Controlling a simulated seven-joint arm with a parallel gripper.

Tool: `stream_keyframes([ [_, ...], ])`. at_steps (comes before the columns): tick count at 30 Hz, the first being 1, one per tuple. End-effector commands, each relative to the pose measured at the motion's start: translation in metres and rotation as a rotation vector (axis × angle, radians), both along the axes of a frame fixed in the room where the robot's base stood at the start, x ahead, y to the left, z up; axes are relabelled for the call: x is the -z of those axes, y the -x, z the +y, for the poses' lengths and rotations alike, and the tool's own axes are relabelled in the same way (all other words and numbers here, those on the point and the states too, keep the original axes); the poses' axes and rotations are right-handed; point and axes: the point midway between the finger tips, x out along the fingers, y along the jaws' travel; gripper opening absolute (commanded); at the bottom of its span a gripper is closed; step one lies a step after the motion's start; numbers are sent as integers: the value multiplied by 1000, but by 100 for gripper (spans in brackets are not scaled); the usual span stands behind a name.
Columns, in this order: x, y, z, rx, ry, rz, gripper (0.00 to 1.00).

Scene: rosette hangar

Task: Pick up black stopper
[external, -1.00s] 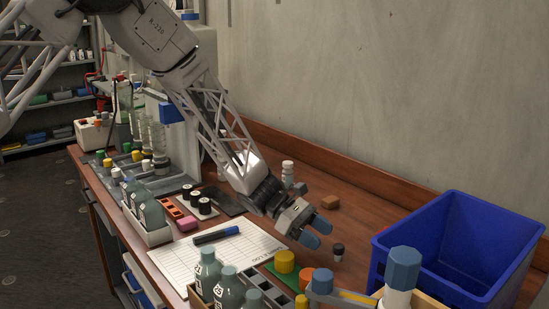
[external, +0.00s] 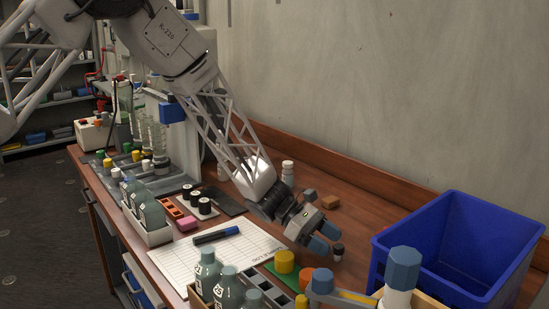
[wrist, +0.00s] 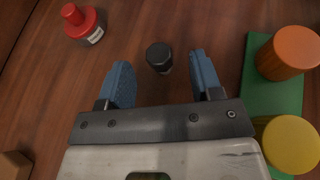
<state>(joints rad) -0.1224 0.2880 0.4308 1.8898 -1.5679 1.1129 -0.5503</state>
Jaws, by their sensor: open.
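The black stopper (external: 338,249) stands on the brown bench top, just beyond my fingertips. In the wrist view the black stopper (wrist: 159,56) has a dark round top and a paler lower part. It lies between the lines of my two blue fingers, near the level of their tips. My gripper (external: 324,239) is open and tilted down low over the bench, with a finger on either side of the stopper in the wrist view (wrist: 160,63). I see no finger clearly touching the stopper.
A red-topped object (wrist: 84,22) stands left of the stopper. Orange (wrist: 288,53) and yellow (wrist: 287,144) cylinders stand on a green mat (wrist: 262,92) at right. A blue bin (external: 455,245) stands right of the stopper.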

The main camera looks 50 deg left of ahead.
Motion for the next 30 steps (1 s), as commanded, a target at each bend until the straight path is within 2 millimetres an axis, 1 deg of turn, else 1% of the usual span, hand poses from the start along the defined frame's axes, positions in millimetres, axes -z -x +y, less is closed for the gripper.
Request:
stream_keyframes([
  [5,0,0,-1,0,0,0,60],
  [8,2,-2,-5,1,0,0,60],
  [21,18,-17,-42,1,0,0,60],
  [30,20,-18,-45,0,0,0,60],
])
